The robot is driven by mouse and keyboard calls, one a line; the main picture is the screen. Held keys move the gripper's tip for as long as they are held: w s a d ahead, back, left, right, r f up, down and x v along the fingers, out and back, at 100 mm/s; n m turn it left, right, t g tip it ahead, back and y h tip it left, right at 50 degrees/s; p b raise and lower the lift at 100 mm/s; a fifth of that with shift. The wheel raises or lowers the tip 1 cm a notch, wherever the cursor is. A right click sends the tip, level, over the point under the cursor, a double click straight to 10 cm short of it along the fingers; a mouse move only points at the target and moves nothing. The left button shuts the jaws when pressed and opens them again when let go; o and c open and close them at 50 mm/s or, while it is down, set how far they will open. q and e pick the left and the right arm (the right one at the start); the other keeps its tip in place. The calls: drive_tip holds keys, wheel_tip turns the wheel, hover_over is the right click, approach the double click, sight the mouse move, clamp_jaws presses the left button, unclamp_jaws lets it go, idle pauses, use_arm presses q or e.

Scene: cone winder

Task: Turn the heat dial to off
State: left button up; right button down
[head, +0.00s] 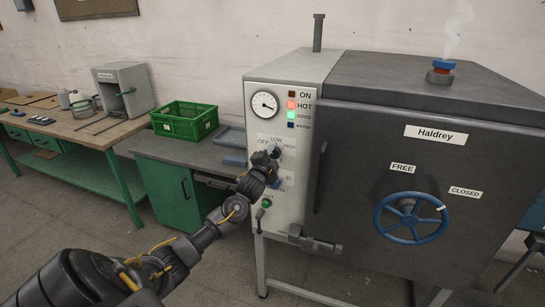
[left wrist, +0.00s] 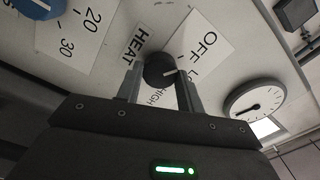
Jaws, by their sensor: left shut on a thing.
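The heat dial (left wrist: 158,70) is a black round knob with a white pointer line, on the white control panel of the grey machine. In the left wrist view the pointer is toward the partly hidden LOW mark, away from OFF. My right gripper is not in view.
A gauge (head: 264,104) and indicator lamps (head: 292,104) are above the dial; HOT and another lamp are lit. A blue handwheel (head: 411,217) is on the machine door (head: 350,160). A green crate (head: 184,120) stands on the bench at left. A blue knob (left wrist: 35,8) sits near the dial.

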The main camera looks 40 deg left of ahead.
use_arm(q)
drive_tip(key=shift+n, duration=0.4)
drive_tip(key=o, duration=1)
drive_tip(key=shift+s+d+f, duration=0.1)
drive_tip(key=shift+s, duration=0.2)
drive_tip(key=b+v, duration=0.3)
drive_tip(key=v, duration=0.7)
drive_tip(key=shift+b, duration=0.4)
